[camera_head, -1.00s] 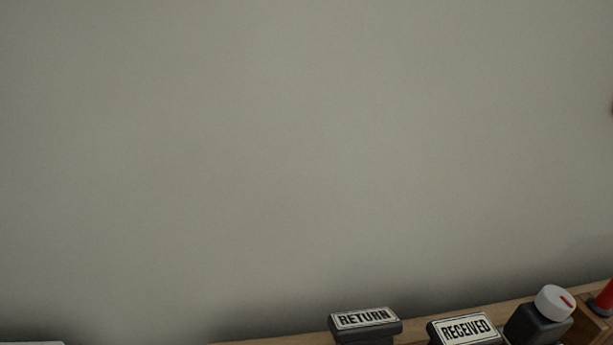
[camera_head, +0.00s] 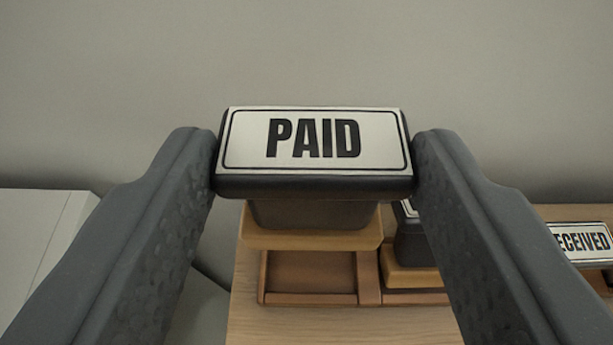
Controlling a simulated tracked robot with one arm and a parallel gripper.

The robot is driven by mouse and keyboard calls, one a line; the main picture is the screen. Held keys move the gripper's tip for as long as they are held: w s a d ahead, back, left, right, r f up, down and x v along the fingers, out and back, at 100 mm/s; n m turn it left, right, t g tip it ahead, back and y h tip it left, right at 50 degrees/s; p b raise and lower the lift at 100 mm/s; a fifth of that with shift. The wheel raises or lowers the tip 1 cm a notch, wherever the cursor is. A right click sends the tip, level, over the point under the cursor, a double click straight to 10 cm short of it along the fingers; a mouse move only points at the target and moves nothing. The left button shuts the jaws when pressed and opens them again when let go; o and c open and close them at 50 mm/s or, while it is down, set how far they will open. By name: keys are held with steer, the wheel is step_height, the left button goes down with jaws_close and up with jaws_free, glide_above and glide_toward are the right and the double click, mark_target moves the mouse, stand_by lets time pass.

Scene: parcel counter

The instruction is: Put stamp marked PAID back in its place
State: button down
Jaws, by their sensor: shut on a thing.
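The stamp marked PAID (camera_head: 313,140) has a dark body, a white label on top and a wooden base. My gripper (camera_head: 314,160) is shut on it, one finger at each side of its dark top. The stamp is upright and appears in front of and above a wooden rack (camera_head: 245,310). Just below it in the picture, an empty recessed compartment (camera_head: 310,275) of the rack shows, partly covered by the stamp. I cannot tell the exact gap between stamp and rack.
Another dark stamp (camera_head: 412,245) stands in the compartment to the right, partly hidden by my right finger. A stamp marked RECEIVED (camera_head: 585,242) is farther right. A pale box-like thing (camera_head: 40,235) is at the left. A plain wall (camera_head: 300,50) rises behind.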

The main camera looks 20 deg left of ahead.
mark_target(313, 220)
steer(key=shift+s+f+b, duration=0.1)
steer(key=shift+f+b, duration=0.7)
steer(key=shift+f, duration=0.65)
steer(key=shift+f, duration=0.1)
steer(key=shift+f+b, duration=1.7)
steer(key=shift+f, duration=1.15)
steer(key=c, duration=0.8)
jaws_free()
steer(key=shift+s+d+r, duration=0.1)
steer(key=shift+v, duration=2.5)
